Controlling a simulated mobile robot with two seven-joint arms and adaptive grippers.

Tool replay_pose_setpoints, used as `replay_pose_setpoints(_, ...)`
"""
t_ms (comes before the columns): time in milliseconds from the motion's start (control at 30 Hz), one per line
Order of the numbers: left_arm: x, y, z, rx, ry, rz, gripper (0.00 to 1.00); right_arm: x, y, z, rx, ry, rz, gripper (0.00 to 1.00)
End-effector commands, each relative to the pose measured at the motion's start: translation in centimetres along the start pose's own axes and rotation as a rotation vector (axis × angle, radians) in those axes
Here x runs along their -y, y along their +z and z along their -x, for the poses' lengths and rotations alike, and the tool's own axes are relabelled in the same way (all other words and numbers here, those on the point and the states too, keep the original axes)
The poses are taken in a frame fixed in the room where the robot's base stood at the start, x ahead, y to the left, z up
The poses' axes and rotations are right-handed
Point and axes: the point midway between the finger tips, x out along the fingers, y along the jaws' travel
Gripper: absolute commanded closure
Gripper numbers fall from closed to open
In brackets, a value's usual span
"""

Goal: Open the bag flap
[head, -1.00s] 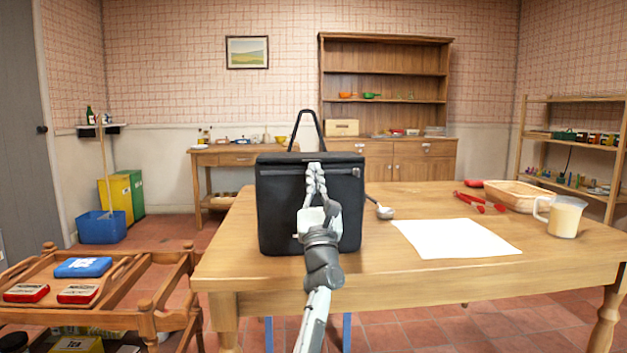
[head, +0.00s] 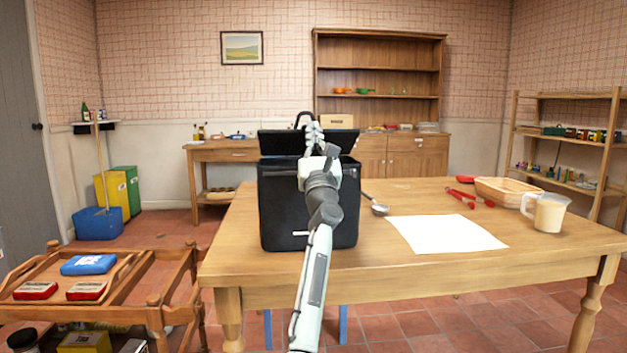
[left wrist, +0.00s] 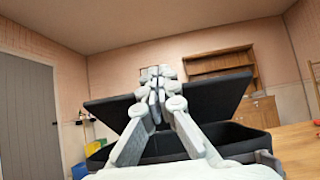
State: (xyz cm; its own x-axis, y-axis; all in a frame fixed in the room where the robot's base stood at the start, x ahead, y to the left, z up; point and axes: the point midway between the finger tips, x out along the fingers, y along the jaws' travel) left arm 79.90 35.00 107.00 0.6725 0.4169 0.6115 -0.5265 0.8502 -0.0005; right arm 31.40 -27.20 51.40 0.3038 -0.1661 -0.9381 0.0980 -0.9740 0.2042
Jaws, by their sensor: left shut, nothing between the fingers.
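The black bag (head: 275,205) stands upright on the wooden table (head: 400,270), near its left end. Its flap (head: 340,143) is raised and tilted back above the bag's far side; in the left wrist view the flap (left wrist: 215,97) stands up behind the open top of the bag (left wrist: 235,140). My left gripper (head: 315,130) is shut and empty, in front of the flap's upper part; whether it touches the flap I cannot tell. It also shows in the left wrist view (left wrist: 157,80), fingers together against the flap. The bag's inside is hidden. My right gripper is not in view.
A ladle (head: 379,209) and a white sheet (head: 447,233) lie right of the bag. Red tongs (head: 462,194), a wooden tray (head: 505,190) and a jug (head: 549,212) are farther right. A wooden cart (head: 135,285) stands at the left.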

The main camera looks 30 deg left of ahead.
Motion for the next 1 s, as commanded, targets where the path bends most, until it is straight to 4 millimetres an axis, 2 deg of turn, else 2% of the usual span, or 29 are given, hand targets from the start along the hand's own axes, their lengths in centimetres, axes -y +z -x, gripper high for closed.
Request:
replay_pose_setpoints(300, -0.1, 2.1, -5.1, 0.001, 0.001, 0.000, 1.00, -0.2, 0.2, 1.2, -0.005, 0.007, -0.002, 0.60)
replay_pose_setpoints(400, -0.1, 2.4, -6.2, 0.000, 0.000, -0.002, 1.00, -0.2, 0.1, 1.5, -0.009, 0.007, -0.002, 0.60)
replay_pose_setpoints(1000, 0.0, 2.3, -6.3, -0.001, -0.001, 0.000, 1.00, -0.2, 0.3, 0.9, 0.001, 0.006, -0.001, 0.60)
